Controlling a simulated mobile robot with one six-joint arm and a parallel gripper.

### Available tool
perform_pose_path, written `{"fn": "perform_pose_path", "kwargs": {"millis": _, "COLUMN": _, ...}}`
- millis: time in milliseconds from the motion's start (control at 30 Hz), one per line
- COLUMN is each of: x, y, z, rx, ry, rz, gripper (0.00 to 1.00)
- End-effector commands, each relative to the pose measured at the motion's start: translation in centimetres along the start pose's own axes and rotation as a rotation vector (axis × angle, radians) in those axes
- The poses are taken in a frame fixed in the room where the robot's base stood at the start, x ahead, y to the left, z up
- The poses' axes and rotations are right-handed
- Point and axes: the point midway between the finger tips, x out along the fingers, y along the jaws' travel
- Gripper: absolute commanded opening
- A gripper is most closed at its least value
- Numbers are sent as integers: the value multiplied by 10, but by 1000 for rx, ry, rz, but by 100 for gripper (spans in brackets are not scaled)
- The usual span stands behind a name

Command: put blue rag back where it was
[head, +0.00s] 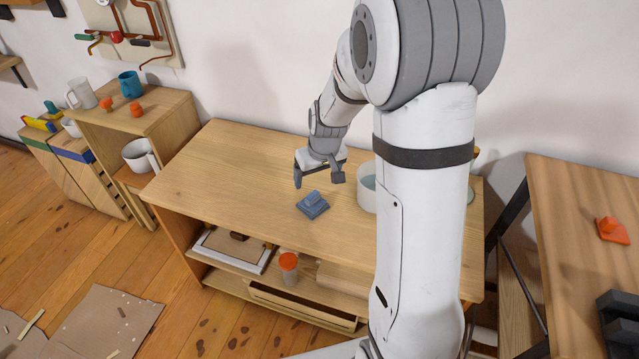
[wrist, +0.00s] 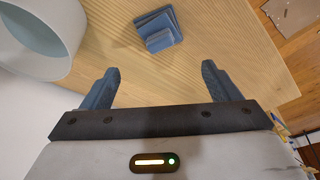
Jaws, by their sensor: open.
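The blue rag (head: 312,205) lies folded on the wooden table top (head: 235,170), near its front edge. In the wrist view the rag (wrist: 158,30) lies on the bare wood, beyond my fingertips and roughly midway between them. My gripper (head: 319,178) is open and empty, above the table and just behind the rag. In the wrist view the two fingers of my gripper (wrist: 158,75) stand wide apart with nothing between them.
A pale round container (head: 367,190) stands right of the rag, partly hidden by my arm; it also shows in the wrist view (wrist: 40,38). The table's left part is clear. An orange rag (head: 612,230) lies on the right-hand table. Cardboard (head: 105,320) covers some floor.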

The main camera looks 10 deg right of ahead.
Motion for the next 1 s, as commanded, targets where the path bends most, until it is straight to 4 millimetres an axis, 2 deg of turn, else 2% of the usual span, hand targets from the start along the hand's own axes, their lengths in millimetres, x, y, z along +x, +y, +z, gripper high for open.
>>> {"fn": "perform_pose_path", "kwargs": {"millis": 167, "x": -29, "y": -6, "z": 12, "rx": 14, "ry": -2, "rz": 0, "gripper": 83}}
{"fn": "perform_pose_path", "kwargs": {"millis": 267, "x": -58, "y": -13, "z": 31, "rx": 33, "ry": -9, "rz": 0, "gripper": 83}}
{"fn": "perform_pose_path", "kwargs": {"millis": 400, "x": -98, "y": -24, "z": 65, "rx": 67, "ry": -25, "rz": 3, "gripper": 83}}
{"fn": "perform_pose_path", "kwargs": {"millis": 600, "x": -144, "y": -36, "z": 121, "rx": 119, "ry": -50, "rz": 16, "gripper": 83}}
{"fn": "perform_pose_path", "kwargs": {"millis": 800, "x": -169, "y": -45, "z": 167, "rx": 162, "ry": -71, "rz": 32, "gripper": 83}}
{"fn": "perform_pose_path", "kwargs": {"millis": 1000, "x": -176, "y": -45, "z": 186, "rx": 180, "ry": -82, "rz": 40, "gripper": 83}}
